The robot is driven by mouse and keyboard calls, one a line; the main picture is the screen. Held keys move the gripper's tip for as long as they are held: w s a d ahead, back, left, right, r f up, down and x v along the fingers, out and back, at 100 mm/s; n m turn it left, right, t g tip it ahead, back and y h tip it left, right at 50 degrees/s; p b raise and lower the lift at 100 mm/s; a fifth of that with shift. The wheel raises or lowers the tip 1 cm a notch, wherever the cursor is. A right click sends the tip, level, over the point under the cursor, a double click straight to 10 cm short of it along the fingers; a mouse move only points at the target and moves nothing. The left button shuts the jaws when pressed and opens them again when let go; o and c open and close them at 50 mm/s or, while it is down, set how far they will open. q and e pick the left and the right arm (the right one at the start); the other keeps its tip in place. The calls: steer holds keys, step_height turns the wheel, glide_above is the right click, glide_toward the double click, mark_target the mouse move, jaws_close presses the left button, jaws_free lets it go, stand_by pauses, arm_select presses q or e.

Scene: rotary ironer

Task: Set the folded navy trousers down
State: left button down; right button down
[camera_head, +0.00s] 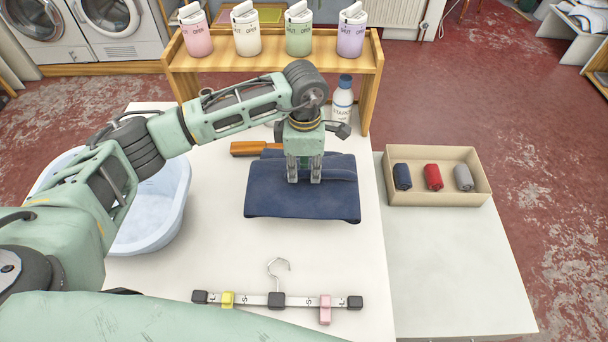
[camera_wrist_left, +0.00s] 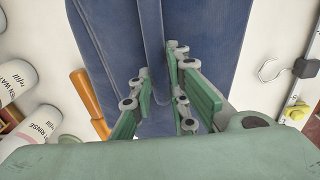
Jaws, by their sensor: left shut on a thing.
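The folded navy trousers (camera_head: 290,205) lie over the white table (camera_head: 205,250), in the middle of the head view. My left gripper (camera_head: 304,180) points down at their far part and is shut on a fold of the cloth. In the left wrist view the fingers (camera_wrist_left: 160,100) stand on both sides of a raised navy fold, with more of the trousers (camera_wrist_left: 205,35) spread beyond. Whether the underside touches the table everywhere is hidden. My right gripper is not in view.
A blue basin (camera_head: 150,215) stands left. A hanger with clips (camera_head: 277,300) lies in front. An orange-brown handled item (camera_head: 250,148) and a white bottle (camera_head: 342,100) are behind. A wooden shelf (camera_head: 270,60) holds several refill bottles. A box (camera_head: 437,197) with rolled cloths stands right.

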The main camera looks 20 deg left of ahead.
mark_target(304, 172)
arm_select(q)
step_height(304, 172, down, 4)
steer(key=shift+r+p, duration=0.15)
steer(key=shift+p, duration=0.4)
steer(key=shift+f, duration=0.3)
steer(key=c, duration=1.7)
jaws_free()
steer(key=shift+r, duration=0.3)
step_height(304, 172, up, 10)
steer(key=shift+r+b, duration=0.2)
steer(key=shift+b, duration=0.7)
steer(key=shift+r, duration=0.65)
